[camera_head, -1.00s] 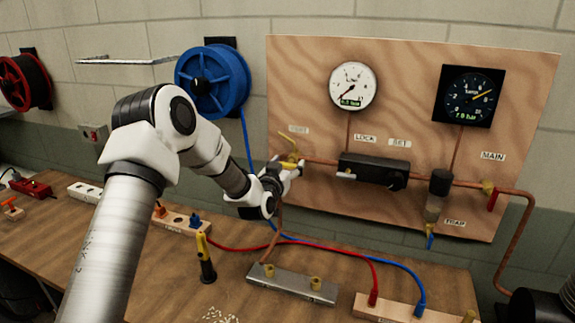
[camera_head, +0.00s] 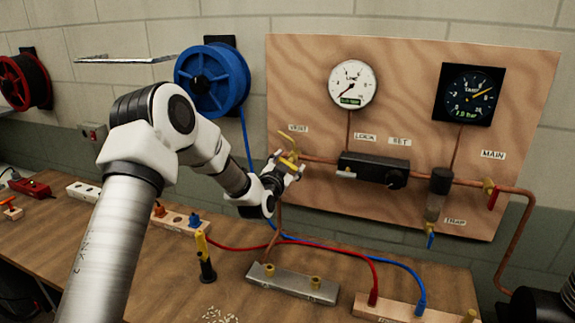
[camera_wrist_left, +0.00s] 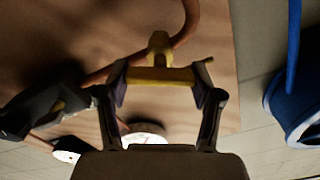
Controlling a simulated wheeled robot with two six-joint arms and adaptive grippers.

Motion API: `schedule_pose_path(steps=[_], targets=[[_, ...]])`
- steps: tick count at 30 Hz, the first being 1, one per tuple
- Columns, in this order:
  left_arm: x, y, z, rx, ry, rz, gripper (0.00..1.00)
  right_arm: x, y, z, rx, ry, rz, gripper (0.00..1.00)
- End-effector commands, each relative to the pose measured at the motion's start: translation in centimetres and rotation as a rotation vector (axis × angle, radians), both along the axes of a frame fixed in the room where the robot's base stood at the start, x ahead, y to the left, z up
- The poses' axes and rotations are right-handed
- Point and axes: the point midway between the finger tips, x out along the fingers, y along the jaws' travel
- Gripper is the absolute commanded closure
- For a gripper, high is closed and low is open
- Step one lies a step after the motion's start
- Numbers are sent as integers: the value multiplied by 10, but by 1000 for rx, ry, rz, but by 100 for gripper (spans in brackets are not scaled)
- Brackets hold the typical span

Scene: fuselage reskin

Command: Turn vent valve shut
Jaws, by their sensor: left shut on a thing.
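The yellow vent valve handle (camera_head: 289,138) is on the copper pipe at the left of the wooden panel, below the VENT label (camera_head: 298,127). My left gripper (camera_head: 288,162) is at the valve. In the left wrist view the yellow handle bar (camera_wrist_left: 160,76) lies crosswise between the two fingertips of my left gripper (camera_wrist_left: 161,84), which is shut on it. The valve's yellow stem (camera_wrist_left: 159,45) shows behind the bar. In the head view the gripper partly hides the valve body. My right gripper is not in view.
The wooden panel (camera_head: 420,75) carries a white gauge (camera_head: 352,84), a dark gauge (camera_head: 468,93), a black regulator box (camera_head: 372,170) and the red MAIN handle (camera_head: 492,199). A blue reel (camera_head: 225,82) hangs left of it. Cables cross the bench (camera_head: 130,255) below.

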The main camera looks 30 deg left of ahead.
Motion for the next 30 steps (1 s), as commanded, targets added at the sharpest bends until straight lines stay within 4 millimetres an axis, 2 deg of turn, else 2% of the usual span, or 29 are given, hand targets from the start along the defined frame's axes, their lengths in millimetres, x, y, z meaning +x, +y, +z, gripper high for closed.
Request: schedule_pose_path(steps=[30], targets=[[1,-1,1,903,213,6,69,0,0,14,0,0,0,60]])
